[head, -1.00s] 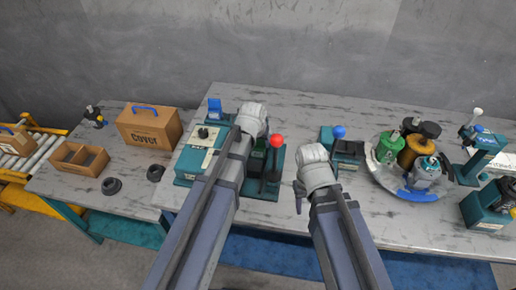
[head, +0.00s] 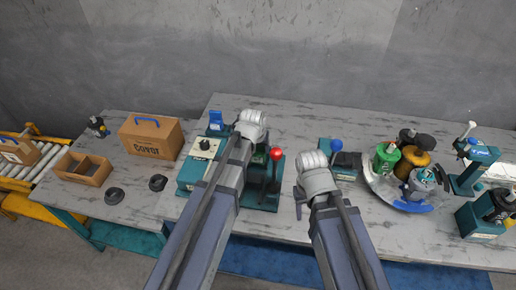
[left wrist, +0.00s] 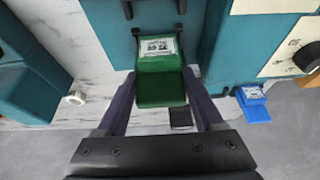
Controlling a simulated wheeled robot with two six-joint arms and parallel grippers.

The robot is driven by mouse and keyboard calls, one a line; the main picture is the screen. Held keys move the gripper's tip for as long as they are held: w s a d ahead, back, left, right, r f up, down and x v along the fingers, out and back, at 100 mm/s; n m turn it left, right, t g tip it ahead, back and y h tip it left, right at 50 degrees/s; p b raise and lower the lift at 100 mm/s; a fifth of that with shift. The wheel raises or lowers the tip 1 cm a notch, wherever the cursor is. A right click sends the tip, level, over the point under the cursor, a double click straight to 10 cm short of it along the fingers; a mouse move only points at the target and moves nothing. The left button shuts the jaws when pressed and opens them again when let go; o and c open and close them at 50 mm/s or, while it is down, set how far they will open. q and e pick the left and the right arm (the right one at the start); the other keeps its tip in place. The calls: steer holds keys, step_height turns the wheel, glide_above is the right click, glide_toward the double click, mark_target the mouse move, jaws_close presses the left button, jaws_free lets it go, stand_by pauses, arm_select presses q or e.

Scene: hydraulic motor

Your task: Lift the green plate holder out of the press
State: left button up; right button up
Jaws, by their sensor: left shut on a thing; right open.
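The green plate holder (left wrist: 161,88) with a white label shows in the left wrist view, between the two fingers of my left gripper (left wrist: 162,76). The gripper is shut on it. In the head view my left gripper (head: 251,127) is over the teal press (head: 262,198), and my arm hides most of the holder there. The press has a lever with a red ball (head: 276,154). I cannot tell whether the holder still touches the press. My right gripper (head: 305,190) is open and empty above the table, right of the press.
A teal control box (head: 192,172) stands just left of the press. A teal device with a blue ball (head: 336,145) and a round tray (head: 377,187) with several coloured parts are to the right. The Cover box (head: 151,136) stands on the left table.

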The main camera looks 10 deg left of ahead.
arm_select(q)
step_height(320, 180, up, 7)
steer(key=p, duration=0.5)
steer(key=shift+f+p, duration=0.1)
steer(key=shift+p, duration=0.25)
